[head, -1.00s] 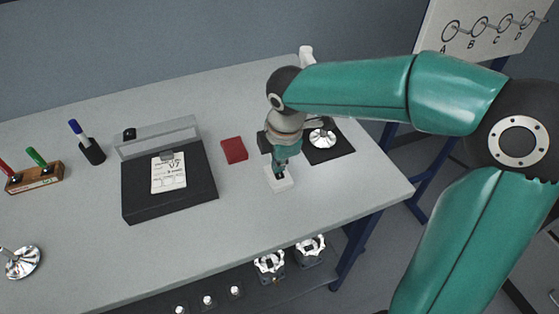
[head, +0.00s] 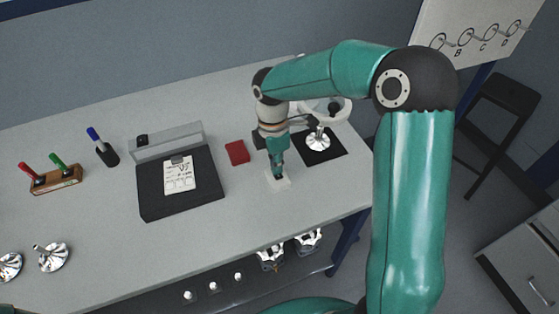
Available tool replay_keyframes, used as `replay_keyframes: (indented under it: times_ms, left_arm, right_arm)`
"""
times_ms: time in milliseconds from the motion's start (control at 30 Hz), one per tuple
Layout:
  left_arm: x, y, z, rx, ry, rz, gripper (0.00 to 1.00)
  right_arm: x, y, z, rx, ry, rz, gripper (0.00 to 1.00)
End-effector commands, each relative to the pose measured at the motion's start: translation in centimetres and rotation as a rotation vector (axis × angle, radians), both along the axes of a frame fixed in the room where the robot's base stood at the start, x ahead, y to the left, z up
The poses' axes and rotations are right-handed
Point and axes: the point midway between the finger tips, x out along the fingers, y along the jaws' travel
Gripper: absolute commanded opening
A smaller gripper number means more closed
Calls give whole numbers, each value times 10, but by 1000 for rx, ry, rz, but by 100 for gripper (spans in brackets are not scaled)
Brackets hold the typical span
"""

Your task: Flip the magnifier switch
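A small white block (head: 284,184), perhaps the switch housing, lies on the grey table near its front edge. My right gripper (head: 278,174) points down at it from above. Its fingers look together in one narrow tip, with nothing seen between them. The tip is at or just above the block's top and hides part of it; I cannot tell whether they touch. A white ring (head: 342,112), which looks like the magnifier's head, shows behind my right forearm and is partly hidden. My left gripper is not in view.
A red block (head: 237,153) and a black case with a paper (head: 150,206) lie to the left. A chrome part stands on a black mat (head: 332,156) to the right. Penholders (head: 56,181) are far left. The table front between is clear.

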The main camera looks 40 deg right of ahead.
Motion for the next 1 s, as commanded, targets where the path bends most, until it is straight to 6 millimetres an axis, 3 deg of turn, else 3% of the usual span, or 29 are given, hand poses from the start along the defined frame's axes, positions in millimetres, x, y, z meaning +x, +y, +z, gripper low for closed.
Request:
replay_keyframes:
  times_ms: [33, 733, 1000]
  left_arm:
    - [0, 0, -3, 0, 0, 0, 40]
    - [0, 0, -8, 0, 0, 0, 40]
    - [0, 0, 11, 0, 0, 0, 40]
  right_arm:
    - [-1, 1, -9, 1, 9, 16, 0]
    - [-18, 4, -9, 2, 14, 11, 0]
    - [-15, 3, 14, 0, 6, 8, 0]
